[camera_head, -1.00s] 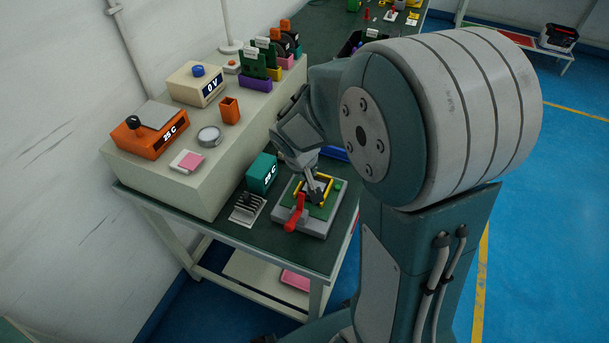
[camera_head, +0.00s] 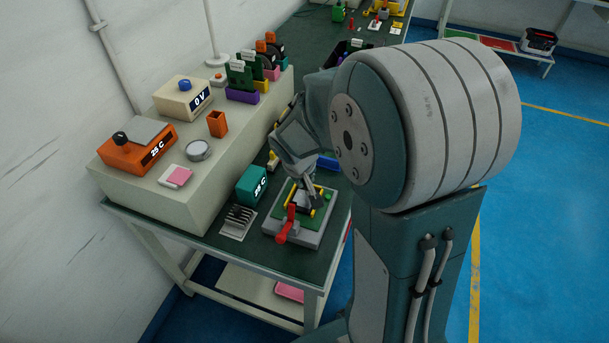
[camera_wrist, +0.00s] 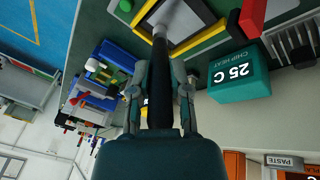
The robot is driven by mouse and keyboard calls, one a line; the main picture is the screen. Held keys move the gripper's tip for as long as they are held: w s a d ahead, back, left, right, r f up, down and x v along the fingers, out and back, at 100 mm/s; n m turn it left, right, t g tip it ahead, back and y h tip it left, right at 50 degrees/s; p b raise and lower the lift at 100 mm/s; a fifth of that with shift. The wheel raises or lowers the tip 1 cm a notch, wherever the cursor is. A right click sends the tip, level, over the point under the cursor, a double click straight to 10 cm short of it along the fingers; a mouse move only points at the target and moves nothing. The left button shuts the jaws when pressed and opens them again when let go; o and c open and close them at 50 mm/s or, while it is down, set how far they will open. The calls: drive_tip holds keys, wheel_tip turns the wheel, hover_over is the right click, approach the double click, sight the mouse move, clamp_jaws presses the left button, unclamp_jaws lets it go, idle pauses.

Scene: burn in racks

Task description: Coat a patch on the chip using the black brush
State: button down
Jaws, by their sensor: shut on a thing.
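My gripper (camera_wrist: 162,92) is shut on the black brush (camera_wrist: 161,75), whose dark handle runs between the two fingers in the wrist view. The brush's far end reaches the lower edge of the grey chip (camera_wrist: 185,20), which sits inside a yellow frame on a green board. Whether the tip touches the chip or hovers above it, I cannot tell. In the head view my gripper (camera_head: 308,190) is above the grey fixture (camera_head: 312,238) that bears the board, and largely hides the chip. A red lever (camera_head: 288,226) stands at the fixture's front.
A teal chip heat box (camera_head: 252,185) reading 25 C and a finned heat sink (camera_head: 238,221) stand left of the fixture. The raised cream bench (camera_head: 160,205) carries an orange 25 C heater (camera_head: 138,150), a 0 V box (camera_head: 183,99) and racks with boards. Blue floor lies right.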

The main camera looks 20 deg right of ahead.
drive_tip(key=shift+s+a+f, duration=0.1)
drive_tip(key=shift+s+a, duration=1.6)
drive_tip(key=shift+s, duration=0.2)
drive_tip(key=shift+w+d+r, duration=0.2)
drive_tip(key=shift+w+d, duration=1.4)
drive_tip(key=shift+d, duration=0.1)
drive_tip(key=shift+w+d, duration=0.35)
drive_tip(key=shift+w, duration=0.3)
drive_tip(key=shift+r, duration=3.05)
